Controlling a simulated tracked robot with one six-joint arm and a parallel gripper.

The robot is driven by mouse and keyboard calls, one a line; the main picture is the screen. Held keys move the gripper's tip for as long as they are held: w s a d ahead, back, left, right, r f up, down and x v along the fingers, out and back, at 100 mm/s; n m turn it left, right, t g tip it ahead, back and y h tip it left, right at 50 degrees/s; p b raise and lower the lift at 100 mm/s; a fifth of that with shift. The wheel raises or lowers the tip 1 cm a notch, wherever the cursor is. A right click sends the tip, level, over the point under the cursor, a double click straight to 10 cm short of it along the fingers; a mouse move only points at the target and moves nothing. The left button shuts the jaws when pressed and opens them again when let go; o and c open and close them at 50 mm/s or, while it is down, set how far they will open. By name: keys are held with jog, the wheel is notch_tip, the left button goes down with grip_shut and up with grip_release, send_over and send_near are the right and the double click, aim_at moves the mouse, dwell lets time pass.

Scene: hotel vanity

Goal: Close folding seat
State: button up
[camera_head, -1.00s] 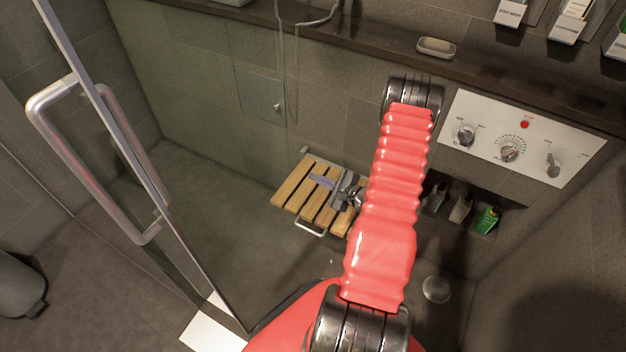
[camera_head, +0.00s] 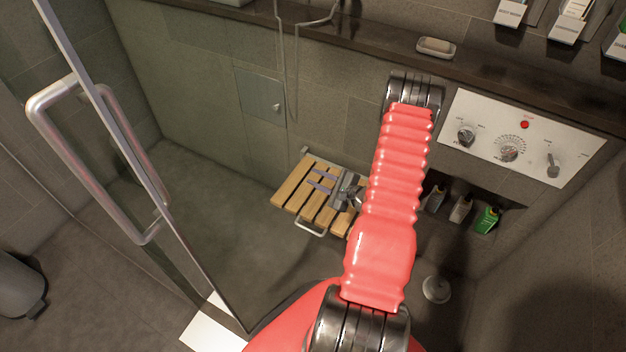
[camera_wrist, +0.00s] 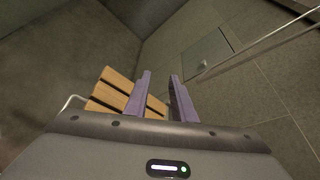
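The folding seat (camera_head: 292,186) is a set of light wooden slats, down flat from the shower wall, with a metal bar (camera_head: 309,229) along its near edge. My gripper (camera_head: 311,178) is above the seat's right part. Its two purple fingers are apart and nothing shows between them. In the wrist view, the slats (camera_wrist: 114,88) lie left of and behind the left finger. The fingers of my gripper (camera_wrist: 160,75) point toward the wall. I cannot tell whether a finger touches the seat. My red arm hides the seat's right end.
A glass door with a metal handle (camera_head: 48,150) stands at the left. A control panel (camera_head: 520,140) and several bottles (camera_head: 487,219) are on the right. A dark ledge (camera_head: 370,48) with a soap dish (camera_head: 436,47) runs above. The floor left of the seat is clear.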

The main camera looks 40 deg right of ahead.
jog(key=shift+o, duration=0.4)
jog(key=v, duration=1.4)
jog(key=shift+r, duration=0.2)
jog(key=shift+w, duration=0.1)
